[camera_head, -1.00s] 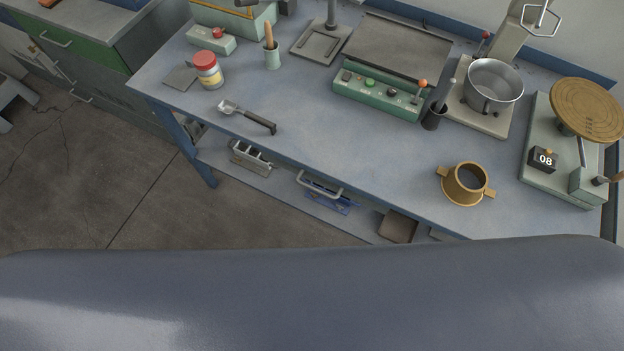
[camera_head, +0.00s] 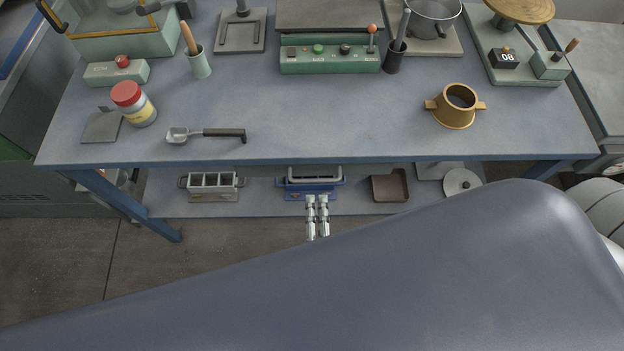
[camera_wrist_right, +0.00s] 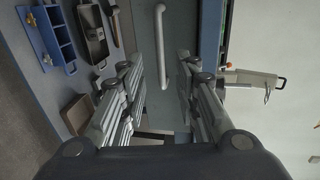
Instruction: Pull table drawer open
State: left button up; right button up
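The drawer handle (camera_wrist_right: 161,45), a pale straight bar, stands out from a blue-grey drawer front (camera_wrist_right: 182,30) in the right wrist view. My right gripper (camera_head: 317,215) points at the table front from below in the head view. In the right wrist view the right gripper (camera_wrist_right: 158,85) is open, with the handle in the gap between its fingers. I cannot tell whether the fingers reach past the bar; neither seems to touch it. The drawer looks closed. My left gripper is not in view.
The table top (camera_head: 300,115) holds a red-lidded jar (camera_head: 134,104), a scoop (camera_head: 205,135) and a brass ring-shaped part (camera_head: 455,107). On the lower shelf (camera_head: 265,205) are a divided tray (camera_head: 212,186), a blue holder (camera_head: 312,186) and a brown tray (camera_head: 390,186). Floor in front is free.

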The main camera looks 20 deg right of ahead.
aim_at(315, 180)
jog(key=p+x, duration=0.1)
jog(key=x, duration=0.7)
jog(key=shift+w+f, duration=0.1)
jog(key=shift+w, duration=0.3)
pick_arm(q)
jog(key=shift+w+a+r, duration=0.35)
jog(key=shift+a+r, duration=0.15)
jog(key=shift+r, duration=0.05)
pick_arm(e)
grip_shut()
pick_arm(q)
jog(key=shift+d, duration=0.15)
